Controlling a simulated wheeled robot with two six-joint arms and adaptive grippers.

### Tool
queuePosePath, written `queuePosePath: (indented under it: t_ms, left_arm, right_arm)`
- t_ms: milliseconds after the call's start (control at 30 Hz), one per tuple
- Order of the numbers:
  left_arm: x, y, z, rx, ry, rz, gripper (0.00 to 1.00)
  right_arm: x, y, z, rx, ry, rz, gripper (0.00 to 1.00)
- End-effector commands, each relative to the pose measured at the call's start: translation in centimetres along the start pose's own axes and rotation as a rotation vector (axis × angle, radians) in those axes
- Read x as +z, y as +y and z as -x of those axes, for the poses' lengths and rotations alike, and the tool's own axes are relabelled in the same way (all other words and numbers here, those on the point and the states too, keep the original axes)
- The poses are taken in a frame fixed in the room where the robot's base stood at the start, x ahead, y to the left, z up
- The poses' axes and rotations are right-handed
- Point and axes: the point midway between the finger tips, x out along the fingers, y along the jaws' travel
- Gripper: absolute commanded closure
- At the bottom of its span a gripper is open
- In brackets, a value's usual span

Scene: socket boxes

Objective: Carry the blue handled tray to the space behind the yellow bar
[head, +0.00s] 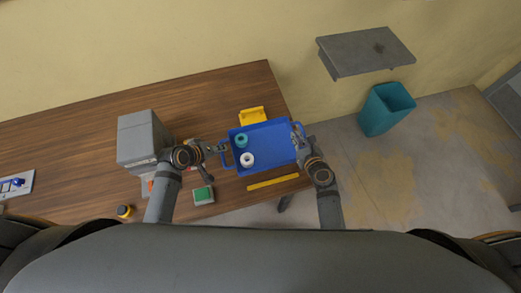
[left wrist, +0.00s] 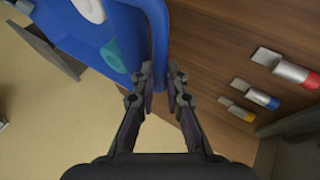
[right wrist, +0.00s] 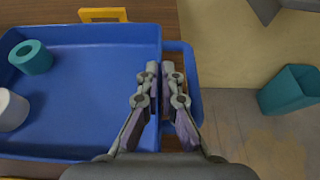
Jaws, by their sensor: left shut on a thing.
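The blue handled tray (head: 275,146) is at the right end of the wooden table, behind the yellow bar (head: 273,182). It holds a teal roll (head: 241,140) and a white roll (head: 247,160). My left gripper (head: 221,149) is shut on the tray's left handle, seen between its fingers in the left wrist view (left wrist: 160,45). My right gripper (head: 298,138) is at the tray's right end. In the right wrist view its fingertips (right wrist: 163,75) are close together by the right wall and handle (right wrist: 193,100); their grip is unclear. I cannot tell whether the tray touches the table.
A yellow holder (head: 252,115) stands just behind the tray. A grey box (head: 143,137) and a green-topped block (head: 203,194) are to the left. The table's right edge is close to the tray. A teal bin (head: 385,108) and grey shelf (head: 365,50) are beyond it.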

Motion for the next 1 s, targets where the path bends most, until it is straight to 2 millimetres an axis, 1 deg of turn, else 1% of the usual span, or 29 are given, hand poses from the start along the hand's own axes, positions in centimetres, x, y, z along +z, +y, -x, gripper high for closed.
queuePosePath:
  t_ms: [233, 367, 567, 933, 967, 1000]
  left_arm:
    - [0.1, -0.2, -0.2, -0.001, 0.001, -0.001, 1.0]
    - [0.2, -0.4, -0.6, -0.001, 0.001, -0.001, 1.0]
    - [0.7, -1.2, -1.7, -0.001, 0.001, -0.001, 1.0]
    - [1.7, -3.0, -4.2, -0.001, 0.001, -0.001, 1.0]
    - [1.6, -2.9, -4.0, -0.002, 0.0, -0.001, 0.85]
    - [1.6, -2.8, -3.8, -0.002, 0.0, -0.001, 0.8]
  right_arm:
    - [-0.2, -0.1, -0.1, -0.002, -0.002, 0.001, 1.0]
    - [-0.6, -0.1, -0.3, -0.002, -0.002, 0.001, 1.0]
    - [-1.9, -0.1, -0.8, -0.002, -0.002, 0.001, 1.0]
    - [-5.0, -0.1, -2.1, -0.002, -0.002, 0.001, 1.0]
    - [-4.7, -0.1, -2.0, -0.001, -0.001, 0.001, 0.94]
    - [-4.6, 0.0, -1.9, -0.001, 0.0, 0.001, 0.89]
